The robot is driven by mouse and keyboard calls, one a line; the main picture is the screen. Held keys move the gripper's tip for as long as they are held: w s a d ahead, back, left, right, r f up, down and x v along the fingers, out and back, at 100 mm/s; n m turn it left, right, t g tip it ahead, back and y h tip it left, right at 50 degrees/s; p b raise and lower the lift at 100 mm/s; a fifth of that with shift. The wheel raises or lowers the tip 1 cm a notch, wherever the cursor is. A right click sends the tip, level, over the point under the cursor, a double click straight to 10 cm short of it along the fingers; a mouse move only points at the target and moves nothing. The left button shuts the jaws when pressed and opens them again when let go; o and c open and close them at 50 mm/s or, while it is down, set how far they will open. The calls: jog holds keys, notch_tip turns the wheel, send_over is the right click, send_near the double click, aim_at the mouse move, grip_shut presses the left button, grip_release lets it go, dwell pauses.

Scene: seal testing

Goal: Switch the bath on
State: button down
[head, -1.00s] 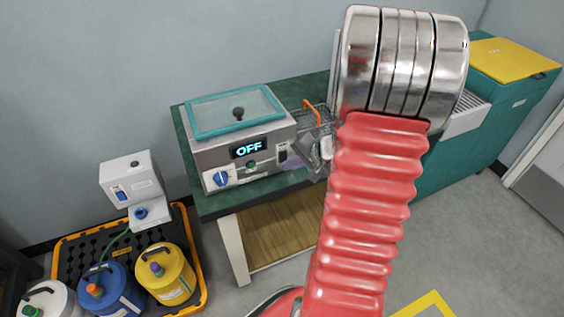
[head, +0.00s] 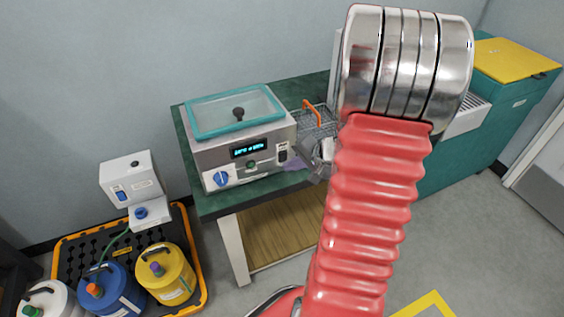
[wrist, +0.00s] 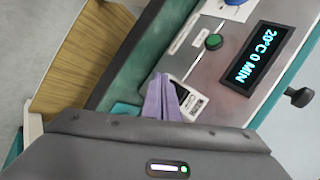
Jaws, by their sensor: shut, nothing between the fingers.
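The bath (head: 238,150) is a grey box with a teal-framed clear lid, standing on the green bench. Its display (head: 249,148) is lit with small cyan text; in the wrist view the display (wrist: 257,60) reads 20°C 0 MIN. On the front are a blue knob (head: 221,180), a green button (wrist: 214,41) and a rocker switch panel (wrist: 193,103), partly hidden by my fingers. My gripper (wrist: 162,80) has purple fingers, shut and empty, just beside the switch panel; I cannot tell whether they touch it. My arm hides part of the gripper in the head view.
A wire basket with an orange handle (head: 312,112) stands right of the bath, close to my wrist. A white dispenser (head: 133,185) and several bottles in a yellow-edged tray (head: 200,262) are on the left. Open floor lies in front of the bench.

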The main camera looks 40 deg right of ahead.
jog(key=shift+s, duration=0.3)
jog(key=s, duration=0.1)
jog(key=s+a, duration=0.1)
jog(key=s, duration=0.2)
jog(key=shift+s+a+r, duration=0.25)
jog(key=shift+s+r, duration=0.05)
dwell(0.4)
dwell(0.5)
